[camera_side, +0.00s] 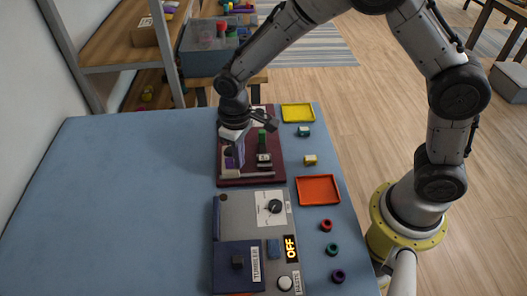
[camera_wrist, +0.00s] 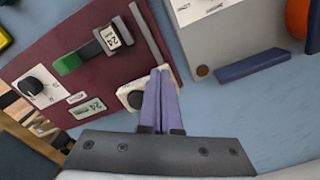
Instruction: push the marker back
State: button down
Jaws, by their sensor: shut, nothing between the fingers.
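A maroon board (camera_wrist: 120,75) stands at the far end of the blue table and also shows in the side view (camera_side: 225,182). It carries a dark bar (camera_wrist: 88,52) with a green end (camera_wrist: 67,65) and a white block (camera_wrist: 114,37) with a number label at the other end. I cannot tell for sure which part is the marker. My gripper (camera_wrist: 161,72) is shut and empty, its purple fingers together over the board's edge. In the side view my gripper (camera_side: 238,160) is at the board's left part. A white plate with a dark knob (camera_wrist: 135,99) is partly hidden beside the fingers.
A grey box (camera_side: 234,213) with a dial and an OFF display stands nearer on the table. A red tray (camera_side: 318,190), a yellow tray (camera_side: 298,113) and several small coloured pieces line the right edge. The left of the blue table (camera_side: 110,210) is clear.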

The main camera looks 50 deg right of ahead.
jog(key=shift+s+d+r, duration=0.1)
jog(key=shift+s+d, duration=0.3)
notch_tip(320, 180, up, 11)
dwell(0.8)
jog(key=shift+d, duration=0.1)
jog(key=s+d+r+m+t, duration=0.1)
jog(key=s+d+r+t, duration=0.1)
jog(key=s+d+r, duration=0.3)
jog(key=s+d+r+m+t, duration=0.1)
jog(key=s+d+r+t, duration=0.1)
jog(key=s+d+r, duration=0.45)
jog(key=s+d+f+m+t, duration=0.1)
jog(key=s+f, duration=0.2)
jog(key=s, duration=0.6)
jog(key=shift+s+d+t, duration=0.15)
jog(key=shift+s+t, duration=0.15)
jog(key=shift+s, duration=0.1)
